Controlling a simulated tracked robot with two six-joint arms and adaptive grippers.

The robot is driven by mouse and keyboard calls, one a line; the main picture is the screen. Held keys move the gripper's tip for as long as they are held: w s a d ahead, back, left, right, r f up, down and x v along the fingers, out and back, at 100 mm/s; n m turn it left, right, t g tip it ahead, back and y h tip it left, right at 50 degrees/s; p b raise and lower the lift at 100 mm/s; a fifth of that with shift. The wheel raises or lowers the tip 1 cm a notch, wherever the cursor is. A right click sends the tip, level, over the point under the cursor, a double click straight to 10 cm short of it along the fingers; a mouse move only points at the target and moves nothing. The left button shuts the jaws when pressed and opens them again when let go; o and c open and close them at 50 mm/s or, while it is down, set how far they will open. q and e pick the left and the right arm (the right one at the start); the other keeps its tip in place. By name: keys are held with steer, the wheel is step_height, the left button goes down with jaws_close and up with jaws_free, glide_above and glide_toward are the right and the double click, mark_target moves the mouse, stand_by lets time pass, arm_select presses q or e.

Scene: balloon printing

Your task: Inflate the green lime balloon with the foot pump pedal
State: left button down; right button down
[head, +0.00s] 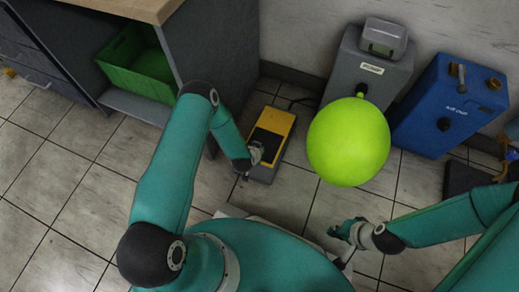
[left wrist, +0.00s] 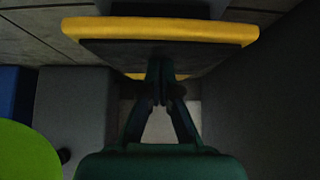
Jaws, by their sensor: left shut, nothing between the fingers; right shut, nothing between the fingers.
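The lime green balloon (head: 348,145) is large and round on the nozzle of the grey pump (head: 348,72). Part of it shows at the lower left of the left wrist view (left wrist: 25,152). The foot pump pedal (head: 276,122), yellow with a black pad, lies on the floor left of the balloon. My left gripper (head: 254,156) is shut and empty at the pedal's near end. In the left wrist view its closed fingertips (left wrist: 160,68) are against or just over the black pad; contact is unclear. My right gripper (head: 340,231) is shut and empty below the balloon, apart from it.
A blue machine (head: 448,104) stands right of the pump. A grey cabinet (head: 215,55) with a green crate (head: 139,65) on its low shelf is at the upper left, close to my left arm. Tiled floor (head: 60,165) is clear at the left.

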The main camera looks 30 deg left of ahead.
arm_select(q)
steer(key=p+v, duration=0.4)
steer(key=v, duration=0.7)
steer(key=shift+r, duration=0.25)
steer(key=shift+w+d, duration=0.1)
steer(key=shift+w, duration=0.1)
